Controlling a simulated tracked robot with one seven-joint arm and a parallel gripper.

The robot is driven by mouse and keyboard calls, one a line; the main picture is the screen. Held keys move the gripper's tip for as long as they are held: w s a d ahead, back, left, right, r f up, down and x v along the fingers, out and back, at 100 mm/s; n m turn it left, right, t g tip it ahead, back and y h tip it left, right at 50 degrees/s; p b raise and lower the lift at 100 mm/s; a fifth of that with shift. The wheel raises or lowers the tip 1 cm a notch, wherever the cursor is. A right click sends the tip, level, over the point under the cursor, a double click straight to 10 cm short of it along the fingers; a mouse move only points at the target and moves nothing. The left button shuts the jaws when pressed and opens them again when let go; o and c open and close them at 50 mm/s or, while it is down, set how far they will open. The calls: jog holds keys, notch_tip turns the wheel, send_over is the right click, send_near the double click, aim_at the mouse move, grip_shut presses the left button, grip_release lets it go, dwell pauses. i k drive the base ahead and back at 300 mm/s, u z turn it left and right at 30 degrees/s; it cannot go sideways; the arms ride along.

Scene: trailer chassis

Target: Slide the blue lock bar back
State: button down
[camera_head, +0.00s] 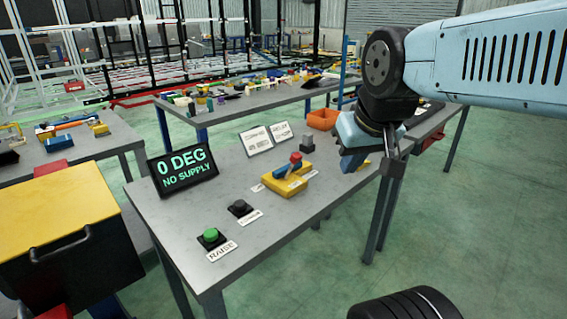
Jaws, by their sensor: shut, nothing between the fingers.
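The blue lock bar (294,171) lies across the top of a yellow block (273,184) on the near grey table. A red knob (296,158) stands at the bar's far end. My gripper (393,168) hangs from my light blue arm at the right, near the table's right end. It is apart from the bar, to its right, and shut with nothing held. The bar is not covered by my arm, but how it sits in the block is too small to tell.
The near table (165,220) carries a display (183,172) reading "0 DEG NO SUPPLY", a green RAISE button (211,235), a dark button (240,208), a grey block (308,143) and two signs. A yellow-topped black case (70,230) stands at left. Table front is mostly clear.

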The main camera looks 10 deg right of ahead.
aim_at(282, 171)
jog(key=z, duration=0.95)
jog(key=k, duration=0.95)
jog(key=u, duration=0.75)
jog(key=i, duration=1)
